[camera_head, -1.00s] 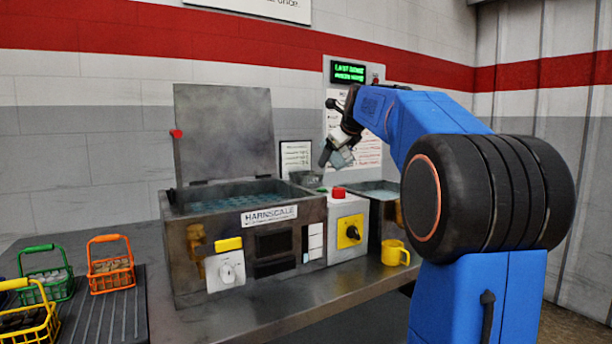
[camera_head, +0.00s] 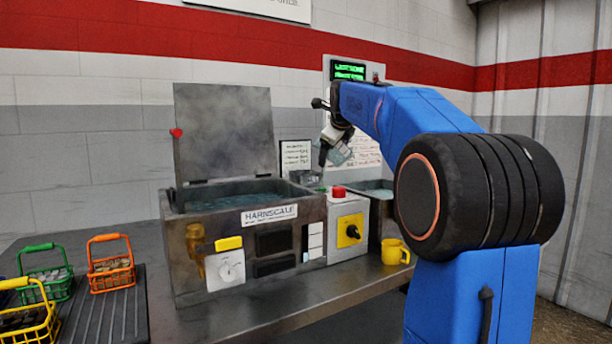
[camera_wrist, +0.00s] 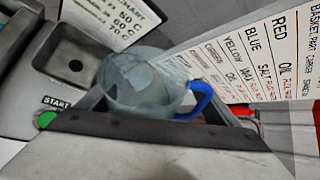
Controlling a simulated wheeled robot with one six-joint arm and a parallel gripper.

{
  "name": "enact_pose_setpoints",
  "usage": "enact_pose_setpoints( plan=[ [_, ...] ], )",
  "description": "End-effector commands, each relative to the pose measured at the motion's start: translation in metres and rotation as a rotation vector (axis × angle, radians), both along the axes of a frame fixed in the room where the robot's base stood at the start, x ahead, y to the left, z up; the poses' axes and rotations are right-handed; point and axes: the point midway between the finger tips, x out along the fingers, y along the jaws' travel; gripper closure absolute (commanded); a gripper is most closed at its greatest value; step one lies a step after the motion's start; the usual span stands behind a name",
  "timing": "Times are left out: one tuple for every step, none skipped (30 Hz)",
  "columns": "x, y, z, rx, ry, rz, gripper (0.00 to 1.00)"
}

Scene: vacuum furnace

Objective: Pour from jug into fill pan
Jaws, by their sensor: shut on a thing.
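My gripper (camera_head: 326,145) is shut on the jug (camera_head: 341,154), a translucent grey-blue vessel, above the control box between the two tanks. In the wrist view the jug (camera_wrist: 142,82) sits between the fingers, with its blue handle (camera_wrist: 200,102) to the right. The jug looks tilted. The fill pan (camera_head: 303,180), a small grey metal pan, is just left of and below the jug. In the wrist view the pan (camera_wrist: 72,40) shows a dark drain hole and looks empty. No stream of liquid is visible.
The HARNSCALE tank (camera_head: 250,235) has its lid (camera_head: 224,130) raised. A green START button (camera_wrist: 46,119) is beside the pan. A red button (camera_head: 338,191) is close under the jug. A yellow mug (camera_head: 394,252) stands at right. Wire baskets (camera_head: 110,265) stand at left.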

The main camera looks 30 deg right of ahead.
Motion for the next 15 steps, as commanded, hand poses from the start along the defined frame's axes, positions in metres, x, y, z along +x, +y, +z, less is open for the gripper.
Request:
enact_pose_setpoints(
  plan=[
    [0.0002, 0.0004, 0.0007, -0.011, 0.004, 0.0, 0.42],
    [0.0003, 0.0007, 0.0006, -0.017, 0.007, 0.0, 0.42],
    [0.0002, 0.0006, 0.0005, -0.026, 0.012, 0.0, 0.42],
    [0.0001, 0.0003, 0.0003, -0.033, 0.016, 0.001, 0.42],
    [0.0002, 0.0004, 0.0001, -0.039, 0.019, 0.0, 0.42],
    [0.0002, 0.0005, 0.0, -0.048, 0.024, 0.0, 0.42],
    [0.0001, 0.0004, -0.0001, -0.056, 0.028, 0.0, 0.42],
    [0.0002, 0.0005, -0.0002, -0.063, 0.032, 0.001, 0.42],
    [0.0002, 0.0006, -0.0003, -0.071, 0.036, 0.001, 0.42],
    [0.0002, 0.0004, -0.0003, -0.074, 0.037, 0.0, 0.42],
    [-0.0006, 0.0008, -0.0002, -0.078, 0.039, 0.0, 0.42],
    [-0.0012, 0.0011, -0.0001, -0.081, 0.041, 0.0, 0.42],
    [-0.0009, 0.0008, -0.0004, -0.085, 0.043, 0.0, 0.42],
    [-0.0006, 0.0018, -0.0004, -0.086, 0.044, 0.0, 0.42],
    [-0.0005, 0.0022, -0.0003, -0.087, 0.044, 0.0, 0.42]
  ],
)
